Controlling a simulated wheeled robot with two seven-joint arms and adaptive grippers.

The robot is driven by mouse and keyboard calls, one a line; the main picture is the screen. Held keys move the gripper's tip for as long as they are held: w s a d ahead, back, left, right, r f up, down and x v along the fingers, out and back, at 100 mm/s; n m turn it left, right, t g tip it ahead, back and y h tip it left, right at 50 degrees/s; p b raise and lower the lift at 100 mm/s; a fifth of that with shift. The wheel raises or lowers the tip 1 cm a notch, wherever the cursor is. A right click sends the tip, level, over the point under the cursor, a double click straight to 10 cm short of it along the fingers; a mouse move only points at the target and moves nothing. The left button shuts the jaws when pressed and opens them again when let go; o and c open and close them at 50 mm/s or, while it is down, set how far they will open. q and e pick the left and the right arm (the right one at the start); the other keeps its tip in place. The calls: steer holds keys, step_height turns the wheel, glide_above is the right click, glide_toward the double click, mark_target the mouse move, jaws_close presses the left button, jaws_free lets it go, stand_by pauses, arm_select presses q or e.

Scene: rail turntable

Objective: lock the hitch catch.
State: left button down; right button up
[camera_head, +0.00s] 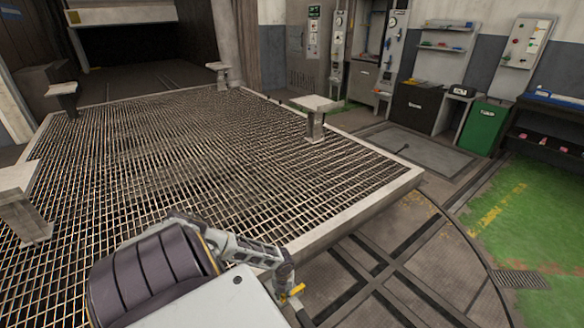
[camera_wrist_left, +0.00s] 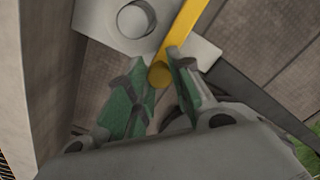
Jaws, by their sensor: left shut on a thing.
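The hitch catch shows in the wrist view as a yellow lever (camera_wrist_left: 182,38) beside a pale grey plate (camera_wrist_left: 92,18) with a round boss. My left gripper (camera_wrist_left: 164,82) has its green-padded fingers on either side of the lever's rounded near end and is shut on it. In the head view the yellow lever (camera_head: 296,291) is a small piece at the bottom centre, beside my left gripper (camera_head: 285,286). The rest of the catch is hidden there by my arm. My right gripper is in neither view.
A large grated platform (camera_head: 407,176) with a pale rim fills the left and middle. Pale posts (camera_head: 317,104) stand on it. Dark floor plates (camera_head: 400,262) lie to the right of its edge. A green bin (camera_head: 483,127) and wall benches stand farther back.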

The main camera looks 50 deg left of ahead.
arm_select(q)
steer(key=shift+a, duration=0.15)
stand_by(0.3)
steer(key=c, duration=1.2)
jaws_free()
step_height(320, 180, up, 12)
stand_by(0.7)
